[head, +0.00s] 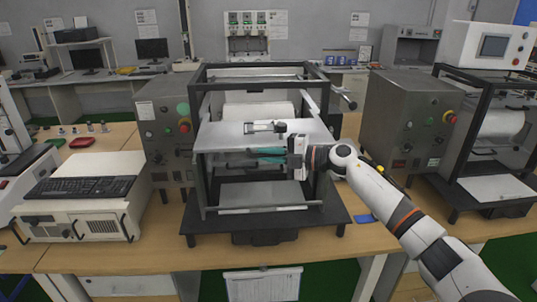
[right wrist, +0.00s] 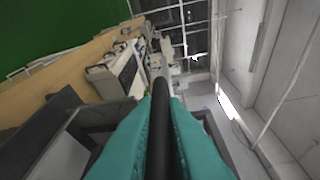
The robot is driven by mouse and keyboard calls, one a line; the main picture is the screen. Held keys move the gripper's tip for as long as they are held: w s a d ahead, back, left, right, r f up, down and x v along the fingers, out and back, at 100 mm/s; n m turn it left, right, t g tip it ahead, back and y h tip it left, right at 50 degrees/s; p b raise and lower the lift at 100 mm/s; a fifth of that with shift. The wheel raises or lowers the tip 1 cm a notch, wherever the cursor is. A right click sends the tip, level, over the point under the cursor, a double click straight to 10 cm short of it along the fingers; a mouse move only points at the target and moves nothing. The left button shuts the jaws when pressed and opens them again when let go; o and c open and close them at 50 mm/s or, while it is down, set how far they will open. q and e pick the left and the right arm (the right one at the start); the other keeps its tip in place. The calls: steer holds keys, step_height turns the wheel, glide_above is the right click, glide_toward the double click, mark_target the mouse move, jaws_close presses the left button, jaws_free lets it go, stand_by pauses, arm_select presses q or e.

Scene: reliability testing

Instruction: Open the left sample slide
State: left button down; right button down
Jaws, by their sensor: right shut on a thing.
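The left machine is a dark-framed unit with a white roller (head: 258,110) at the back. My left gripper is not in view.
A control box (head: 168,135) stands left of the machine and another (head: 405,120) right of it. A second framed machine (head: 490,150) is at far right. A keyboard (head: 82,187) sits on a white unit at left. A lower pale plate (head: 262,195) lies below the slide.

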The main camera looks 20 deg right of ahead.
steer(key=shift+s, duration=0.15)
steer(key=c, duration=1.5)
jaws_free()
steer(key=b+v, duration=0.4)
steer(key=v, duration=0.7)
steer(key=shift+s+d, duration=0.2)
steer(key=shift+d, duration=0.15)
